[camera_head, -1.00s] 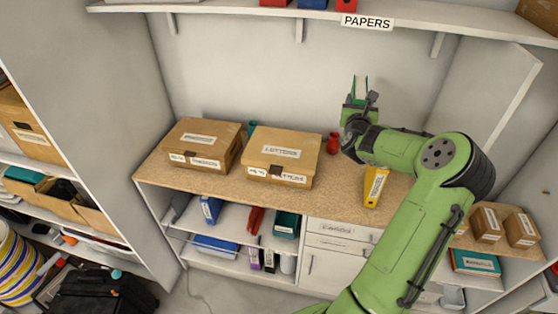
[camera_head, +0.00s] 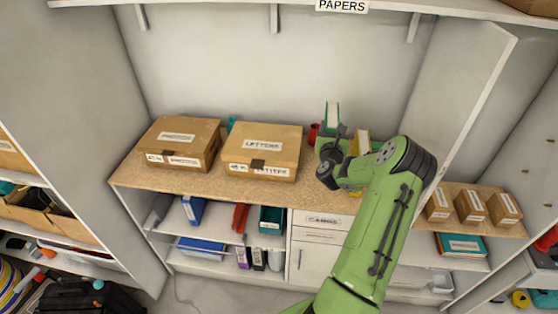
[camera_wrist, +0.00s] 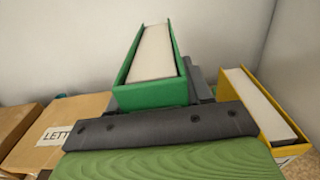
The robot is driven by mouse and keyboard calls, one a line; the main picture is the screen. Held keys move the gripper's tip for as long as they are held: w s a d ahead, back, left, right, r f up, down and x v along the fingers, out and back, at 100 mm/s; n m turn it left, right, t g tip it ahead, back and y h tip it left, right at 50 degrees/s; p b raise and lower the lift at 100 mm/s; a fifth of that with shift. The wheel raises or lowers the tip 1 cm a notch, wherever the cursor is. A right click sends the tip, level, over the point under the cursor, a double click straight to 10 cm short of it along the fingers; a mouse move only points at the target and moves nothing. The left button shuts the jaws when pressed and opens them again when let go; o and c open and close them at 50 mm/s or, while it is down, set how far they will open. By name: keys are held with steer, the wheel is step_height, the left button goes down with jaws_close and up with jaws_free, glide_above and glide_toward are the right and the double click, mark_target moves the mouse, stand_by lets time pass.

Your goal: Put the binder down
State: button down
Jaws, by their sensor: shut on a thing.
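A green binder (camera_head: 332,115) with white pages is held in my gripper (camera_head: 330,141) over the back of the wooden counter (camera_head: 205,187). In the wrist view the green binder (camera_wrist: 150,62) stands up beyond the dark gripper body, its pages toward the camera. My gripper is shut on it. The fingers and the binder's lower end are mostly hidden, so I cannot tell whether it touches the counter. A yellow binder (camera_head: 363,137) stands just to the right, partly behind my arm; the wrist view shows it (camera_wrist: 262,108) apart from the green one.
Two cardboard boxes, the left one (camera_head: 180,139) and the LETTERS box (camera_head: 262,146), sit on the counter to the left. A red container (camera_head: 313,133) stands close left of my gripper. The wall is behind. Several small boxes (camera_head: 470,207) are at the right.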

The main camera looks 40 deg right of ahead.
step_height(320, 180, down, 10)
steer(key=b, duration=0.2)
steer(key=shift+w+r+b, duration=0.1)
steer(key=shift+r+b, duration=0.1)
steer(key=shift+b, duration=0.2)
steer(key=shift+c, duration=2.4)
jaws_free()
steer(key=shift+f, duration=0.1)
steer(key=shift+a, duration=0.1)
steer(key=b+v, duration=1.2)
steer(key=b, duration=0.3)
